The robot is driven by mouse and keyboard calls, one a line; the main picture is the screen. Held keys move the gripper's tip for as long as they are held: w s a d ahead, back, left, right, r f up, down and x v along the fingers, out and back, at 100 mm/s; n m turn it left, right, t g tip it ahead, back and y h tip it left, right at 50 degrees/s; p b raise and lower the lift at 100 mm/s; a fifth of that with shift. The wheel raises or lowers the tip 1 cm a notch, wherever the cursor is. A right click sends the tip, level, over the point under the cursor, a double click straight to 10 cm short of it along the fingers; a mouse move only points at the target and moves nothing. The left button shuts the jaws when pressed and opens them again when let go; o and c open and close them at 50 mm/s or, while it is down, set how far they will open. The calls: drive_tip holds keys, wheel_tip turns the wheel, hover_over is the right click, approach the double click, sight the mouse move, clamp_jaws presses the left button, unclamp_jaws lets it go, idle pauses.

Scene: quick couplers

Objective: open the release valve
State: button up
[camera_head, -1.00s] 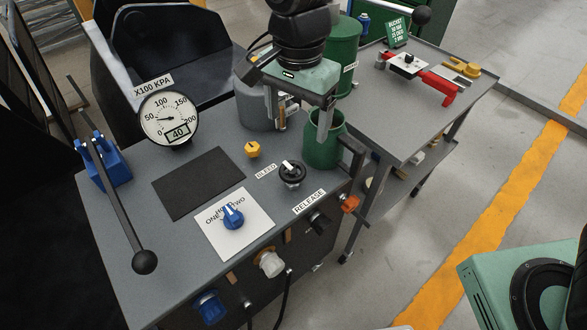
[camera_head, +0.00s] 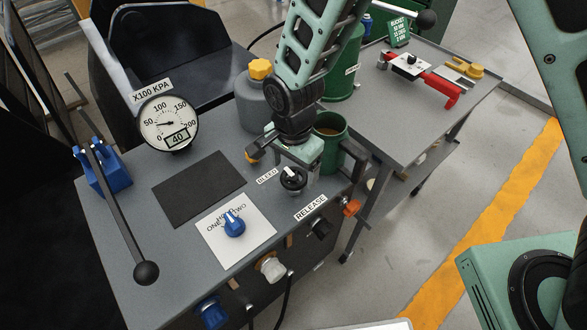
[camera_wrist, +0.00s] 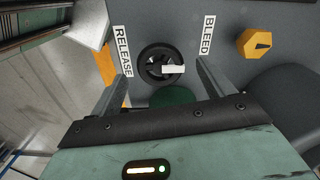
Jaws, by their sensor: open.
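The release valve appears to be the round black knob with a white pointer (camera_head: 293,181) on the grey bench top, between the BLEED and RELEASE labels. In the wrist view the knob (camera_wrist: 158,66) lies between the two finger lines, its white pointer toward the right. My gripper (camera_head: 300,166) is above and just behind the knob in the head view, pointing down. In the wrist view my gripper (camera_wrist: 163,74) is open with the fingers on either side of the knob. I cannot tell whether the fingertips reach its height. Nothing is held.
A yellow knob (camera_wrist: 256,43) sits beside the BLEED label. A green mug-like can (camera_head: 331,152) and a grey jug (camera_head: 257,105) stand close to my gripper. A blue selector (camera_head: 234,226) is on a white plate. A gauge (camera_head: 169,124) and a long lever (camera_head: 125,215) are at left.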

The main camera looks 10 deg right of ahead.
drive_tip(key=shift+f, duration=0.95)
drive_tip(key=c, duration=1)
